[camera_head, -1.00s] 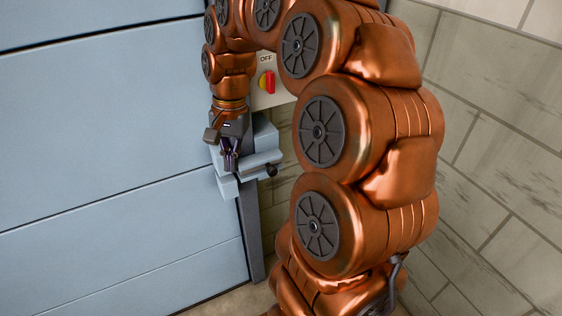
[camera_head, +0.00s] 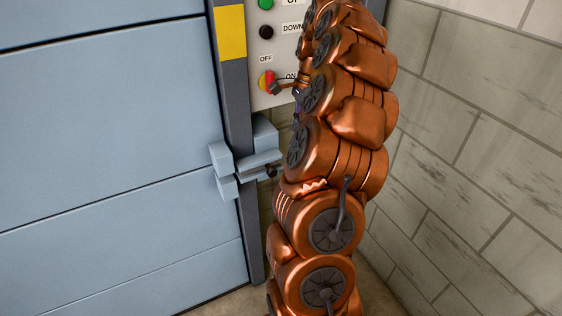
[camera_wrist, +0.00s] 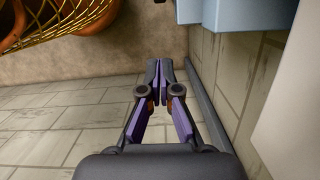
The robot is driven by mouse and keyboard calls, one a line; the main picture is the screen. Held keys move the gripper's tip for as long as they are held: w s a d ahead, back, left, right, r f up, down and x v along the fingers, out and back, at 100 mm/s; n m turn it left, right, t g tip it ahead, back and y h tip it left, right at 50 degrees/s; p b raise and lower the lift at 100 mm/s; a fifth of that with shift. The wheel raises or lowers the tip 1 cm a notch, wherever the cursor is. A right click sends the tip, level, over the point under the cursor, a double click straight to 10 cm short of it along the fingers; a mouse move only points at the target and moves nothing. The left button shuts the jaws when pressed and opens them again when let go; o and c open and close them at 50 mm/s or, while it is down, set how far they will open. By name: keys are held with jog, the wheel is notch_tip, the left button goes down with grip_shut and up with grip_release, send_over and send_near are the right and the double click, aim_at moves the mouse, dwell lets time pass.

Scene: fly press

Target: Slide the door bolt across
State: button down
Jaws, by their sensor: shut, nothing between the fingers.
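The light blue door bolt (camera_head: 258,164) is mounted on the grey post at the right of the door. Its black knob (camera_head: 271,171) is at the right part of the bar. The blue keeper (camera_head: 222,170) is on the door, just left of the bolt. The bar's left end lies close to the keeper; I cannot tell whether it enters it. My gripper (camera_wrist: 165,75) is shut and empty in the wrist view. In the head view it is mostly hidden by my arm, above and right of the knob, apart from the bolt. Blue bolt parts (camera_wrist: 250,12) show at the wrist view's top.
The blue door (camera_head: 110,130) is at left. A block wall (camera_head: 470,170) closes off the right.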

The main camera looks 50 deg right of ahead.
jog(key=p, duration=0.3)
send_near(281, 162)
jog(key=s+a+f, duration=0.1)
jog(key=s+f, duration=0.2)
jog(key=s, duration=0.1)
jog(key=shift+w+a+f+p, duration=0.2)
jog(key=shift+w+a+f, duration=0.1)
jog(key=shift+a+f, duration=0.25)
jog(key=shift+w+a+f+p, duration=0.15)
jog(key=shift+w+a+f, duration=0.2)
jog(key=shift+a, duration=0.3)
jog(key=shift+w+a+f+p, duration=0.2)
jog(key=shift+w+a+f, duration=0.05)
jog(key=shift+a+f, duration=0.3)
jog(key=shift+a, duration=0.1)
